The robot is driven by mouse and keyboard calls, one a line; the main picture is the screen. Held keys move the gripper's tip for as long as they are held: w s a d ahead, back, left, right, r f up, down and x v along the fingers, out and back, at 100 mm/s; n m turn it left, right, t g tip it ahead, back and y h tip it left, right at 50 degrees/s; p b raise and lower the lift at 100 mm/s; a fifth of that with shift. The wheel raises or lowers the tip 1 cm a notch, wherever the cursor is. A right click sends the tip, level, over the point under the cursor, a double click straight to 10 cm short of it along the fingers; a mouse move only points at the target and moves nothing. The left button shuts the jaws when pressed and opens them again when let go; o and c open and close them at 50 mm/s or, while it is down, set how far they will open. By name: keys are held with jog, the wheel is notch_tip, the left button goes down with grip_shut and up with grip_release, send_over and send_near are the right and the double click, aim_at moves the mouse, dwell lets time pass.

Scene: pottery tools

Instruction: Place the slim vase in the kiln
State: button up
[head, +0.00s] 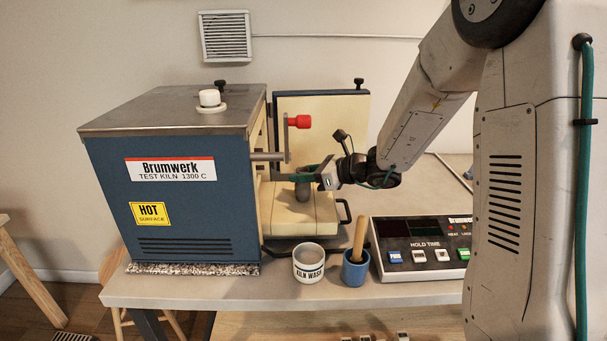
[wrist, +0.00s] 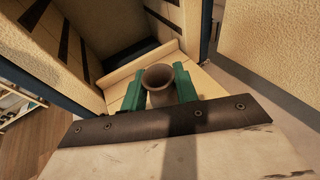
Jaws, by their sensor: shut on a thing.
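The slim vase (head: 303,191) is grey-brown and upright. It stands over the cream pull-out shelf (head: 292,217) in front of the kiln's mouth; I cannot tell whether its base touches the shelf. My gripper (head: 301,178) is shut on the vase, with green fingers on both sides near its top. In the wrist view the vase's round open rim (wrist: 158,78) shows between the fingers (wrist: 160,93). The blue kiln (head: 172,190) is at the left, and its mouth faces right. Its dark interior (wrist: 130,47) shows ahead in the wrist view. The vase's lower part is hidden there.
The kiln door (head: 340,108) stands open behind the shelf. A red-tipped handle (head: 299,122) juts out by the mouth. A kiln-wash cup (head: 308,266), a blue mortar with pestle (head: 355,269) and a control panel (head: 420,247) stand at the table's front.

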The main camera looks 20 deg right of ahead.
jog(key=shift+f, duration=0.1)
jog(key=o, duration=1.1)
